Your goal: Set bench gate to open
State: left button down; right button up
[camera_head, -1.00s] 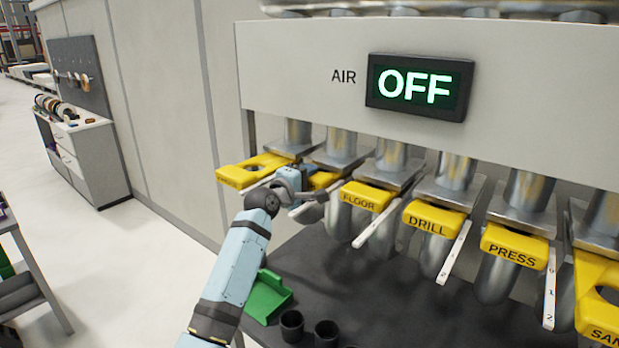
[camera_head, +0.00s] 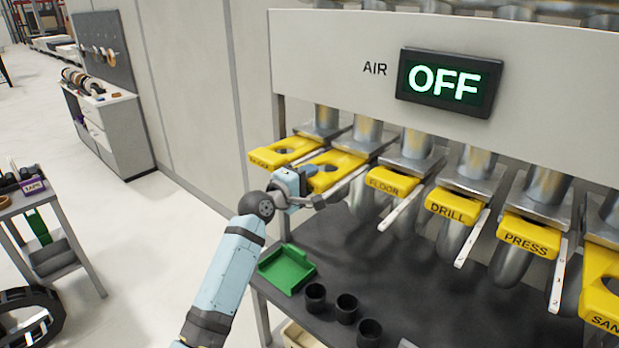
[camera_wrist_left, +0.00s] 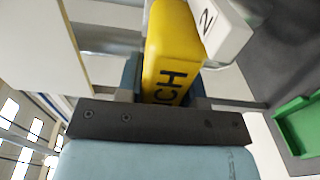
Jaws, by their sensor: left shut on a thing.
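The bench gate (camera_head: 334,172) is a yellow slide plate, second from the left in the row under the grey panel. It sticks out from its metal housing, with part of its round hole showing. My left gripper (camera_head: 303,182) is at its front end. In the left wrist view the gate's yellow front (camera_wrist_left: 172,50), with "CH" of its label showing, sits between the fingers of my left gripper (camera_wrist_left: 170,92), which is shut on it. A white scale strip (camera_wrist_left: 222,28) marked 2 runs beside it. My right gripper is not in view.
The floor (camera_head: 392,182), drill (camera_head: 452,207) and press (camera_head: 528,236) gates stand to the right, with white strips between. The AIR display (camera_head: 447,82) reads OFF. A green tray (camera_head: 287,268) and black cups (camera_head: 346,307) are on the dark bench below.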

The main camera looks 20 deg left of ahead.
pick_arm(q)
jog(key=c, duration=0.9)
grip_release()
jog(key=shift+f, duration=0.15)
jog(key=shift+o, duration=0.7)
jog(key=shift+s+a, duration=0.1)
jog(key=shift+s, duration=0.05)
jog(key=shift+s+a, duration=0.1)
jog(key=shift+s, duration=0.15)
jog(key=b+v, duration=0.2)
jog(key=v, duration=1.1)
jog(key=shift+s+r, duration=0.2)
jog(key=shift+f, duration=0.1)
